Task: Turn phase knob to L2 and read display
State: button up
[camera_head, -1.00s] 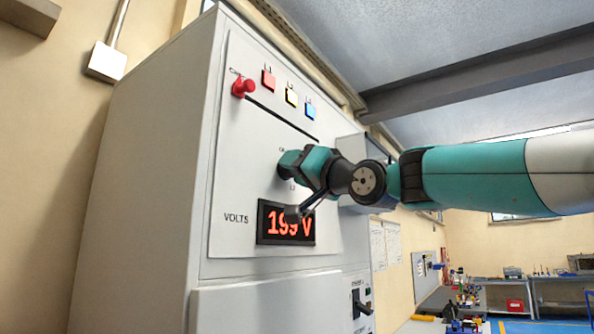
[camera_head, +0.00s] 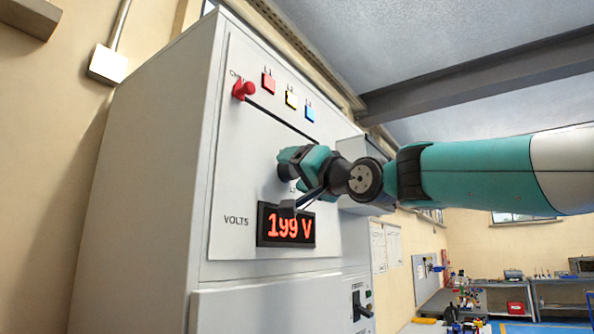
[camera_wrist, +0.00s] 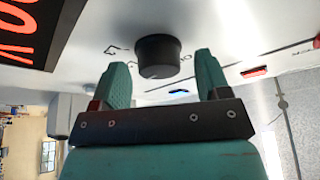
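The black round phase knob (camera_wrist: 158,52) sticks out of the light grey panel (camera_head: 240,180) in the wrist view. My gripper (camera_wrist: 160,66) is open, with one teal finger on each side of the knob and gaps showing. In the head view my gripper (camera_head: 287,165) is at the panel and hides the knob. I cannot make out the knob's pointer or its setting. The display (camera_head: 287,225) below it reads 199 V in red digits, next to the VOLTS label. Part of the display (camera_wrist: 30,30) also shows in the wrist view.
A red knob (camera_head: 244,90) and red (camera_head: 268,82), yellow (camera_head: 291,99) and blue (camera_head: 310,113) lamps are above. A black lever switch (camera_head: 361,305) is at lower right. A grey box (camera_head: 358,150) stands out behind my wrist. Free room lies right of the cabinet.

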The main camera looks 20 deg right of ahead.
jog(key=shift+s, duration=0.1)
jog(key=b+v, duration=1.5)
jog(key=v, duration=0.2)
jog(key=shift+f, duration=0.25)
jog(key=shift+s, duration=0.1)
